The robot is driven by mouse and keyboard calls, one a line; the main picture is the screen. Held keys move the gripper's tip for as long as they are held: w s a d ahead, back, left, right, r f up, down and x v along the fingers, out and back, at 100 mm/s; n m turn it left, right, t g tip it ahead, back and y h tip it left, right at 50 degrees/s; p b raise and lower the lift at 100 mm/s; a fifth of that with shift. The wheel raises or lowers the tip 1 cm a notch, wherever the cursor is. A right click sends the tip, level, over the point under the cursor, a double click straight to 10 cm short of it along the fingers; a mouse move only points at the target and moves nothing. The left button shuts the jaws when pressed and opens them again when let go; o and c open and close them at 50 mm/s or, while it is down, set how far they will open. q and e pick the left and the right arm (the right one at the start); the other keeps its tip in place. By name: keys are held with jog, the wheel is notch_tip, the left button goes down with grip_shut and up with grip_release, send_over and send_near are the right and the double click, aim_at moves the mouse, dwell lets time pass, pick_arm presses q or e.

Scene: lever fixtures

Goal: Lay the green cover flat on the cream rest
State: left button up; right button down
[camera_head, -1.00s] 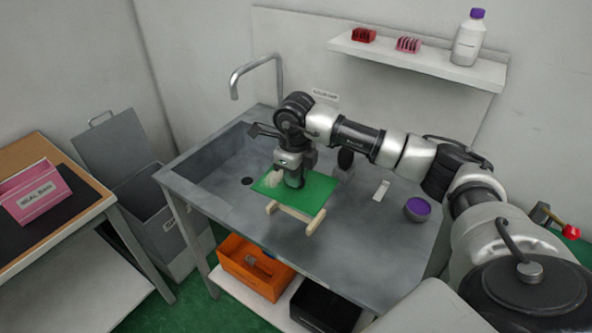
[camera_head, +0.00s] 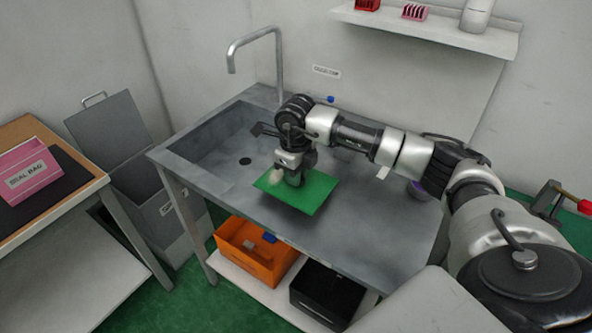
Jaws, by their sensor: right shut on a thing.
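The green cover (camera_head: 318,193) is a flat green sheet above the grey counter, near its front edge. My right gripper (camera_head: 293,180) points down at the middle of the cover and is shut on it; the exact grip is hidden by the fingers. A small cream piece (camera_head: 276,174) shows on the cover's left part, beside the fingers. The cream rest does not show now; the cover may hide it. Whether the cover touches anything below, I cannot tell. My left gripper is not in view.
A sink (camera_head: 215,150) with a tall tap (camera_head: 278,65) lies to the left. A purple-filled bowl (camera_head: 419,190) is partly behind my right arm. An orange crate (camera_head: 240,262) and a black bin (camera_head: 325,292) stand below.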

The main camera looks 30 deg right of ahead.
jog(key=shift+f, duration=0.35)
jog(key=c, duration=1)
grip_release()
notch_tip(320, 180, up, 11)
jog(key=shift+f+b, duration=0.1)
jog(key=shift+b, duration=0.5)
